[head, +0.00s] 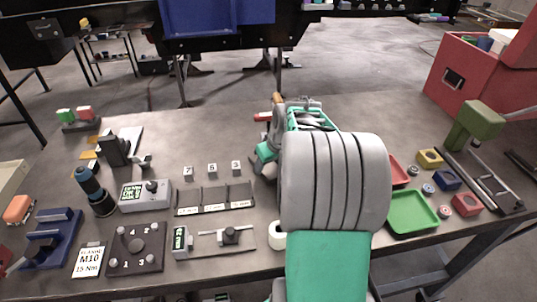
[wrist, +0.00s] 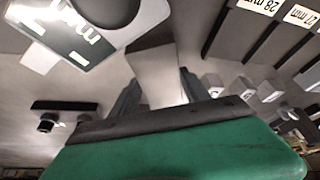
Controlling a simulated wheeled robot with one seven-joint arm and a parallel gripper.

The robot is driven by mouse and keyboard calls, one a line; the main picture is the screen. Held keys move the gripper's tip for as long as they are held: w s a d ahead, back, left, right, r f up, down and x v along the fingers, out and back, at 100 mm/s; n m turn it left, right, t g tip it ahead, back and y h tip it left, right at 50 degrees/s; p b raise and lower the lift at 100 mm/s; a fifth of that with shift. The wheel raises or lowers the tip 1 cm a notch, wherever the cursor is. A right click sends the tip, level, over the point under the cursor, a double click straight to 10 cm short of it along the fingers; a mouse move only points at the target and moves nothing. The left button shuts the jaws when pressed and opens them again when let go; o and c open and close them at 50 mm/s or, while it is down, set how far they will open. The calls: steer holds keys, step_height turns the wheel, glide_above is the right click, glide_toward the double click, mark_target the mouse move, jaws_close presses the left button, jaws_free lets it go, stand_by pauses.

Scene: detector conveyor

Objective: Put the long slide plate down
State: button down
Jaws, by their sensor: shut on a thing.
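My gripper (wrist: 158,92) is shut on a pale grey plate, the long slide plate (wrist: 157,72), seen in the wrist view. The plate stands out from between the two dark fingers, and its lower part is hidden by the gripper body. Whether it touches the table cannot be told. In the head view my gripper is mostly hidden behind my grey and green arm, and the plate cannot be made out there.
A dark tray (head: 215,208) with three labelled slots lies left of my arm; numbered cubes (head: 212,170) stand behind it. A gauge board (head: 213,252) lies in front. A green tray (head: 412,213) and coloured blocks are at right. Bare table (head: 185,130) shows behind the cubes.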

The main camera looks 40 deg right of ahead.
steer(key=shift+w+d+f, duration=0.1)
steer(key=shift+f, duration=0.15)
steer(key=shift+f, duration=0.1)
steer(key=shift+f, duration=0.15)
steer(key=c, duration=0.5)
jaws_free()
steer(key=shift+f, duration=0.1)
